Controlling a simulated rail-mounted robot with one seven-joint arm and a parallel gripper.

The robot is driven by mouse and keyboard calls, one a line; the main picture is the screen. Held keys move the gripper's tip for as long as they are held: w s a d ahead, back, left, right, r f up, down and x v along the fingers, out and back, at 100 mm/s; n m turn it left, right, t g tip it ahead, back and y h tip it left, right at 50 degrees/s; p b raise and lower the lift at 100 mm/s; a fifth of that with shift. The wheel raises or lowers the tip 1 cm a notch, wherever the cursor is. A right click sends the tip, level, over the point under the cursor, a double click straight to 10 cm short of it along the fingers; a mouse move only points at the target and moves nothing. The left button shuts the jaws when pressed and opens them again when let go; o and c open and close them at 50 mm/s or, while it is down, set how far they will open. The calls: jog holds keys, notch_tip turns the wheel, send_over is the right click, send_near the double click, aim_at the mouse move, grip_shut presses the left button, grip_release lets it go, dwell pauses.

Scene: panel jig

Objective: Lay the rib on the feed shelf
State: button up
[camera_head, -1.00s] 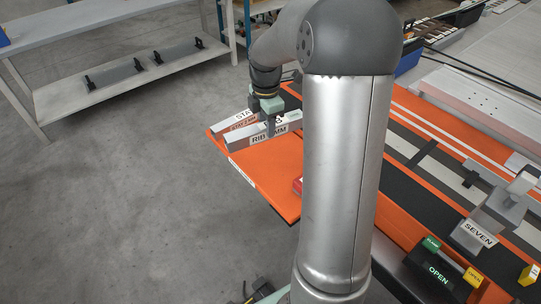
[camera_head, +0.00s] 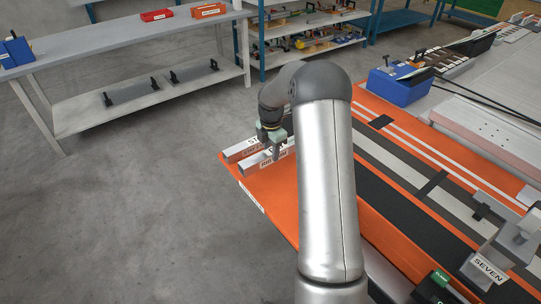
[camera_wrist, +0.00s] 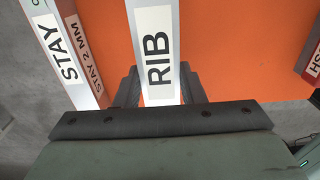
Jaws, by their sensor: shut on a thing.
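The rib (camera_head: 284,155) is a long pale bar with a white label reading RIB. It lies over the left end of the orange shelf (camera_head: 262,190), beside the stay (camera_head: 237,152), a similar bar. My gripper (camera_head: 277,147) is shut on the rib from above. In the wrist view the rib (camera_wrist: 152,20) runs between the two dark fingers (camera_wrist: 160,92), with the stay (camera_wrist: 68,50) apart to its left. Orange surface (camera_wrist: 235,45) shows beneath. I cannot tell whether the rib touches it. My arm hides part of the shelf.
A red labelled piece (camera_wrist: 313,60) is at the wrist view's right edge. A blue box (camera_head: 400,88) stands at the bench's back. A grey rack (camera_head: 150,95) stands across open floor at left.

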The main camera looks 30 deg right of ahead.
aim_at(270, 157)
jog(key=shift+w+f, duration=0.4)
jog(key=shift+f, duration=1.5)
jog(key=shift+f, duration=0.1)
jog(key=shift+f, duration=0.15)
jog(key=o, duration=1.2)
jog(key=shift+c, duration=0.2)
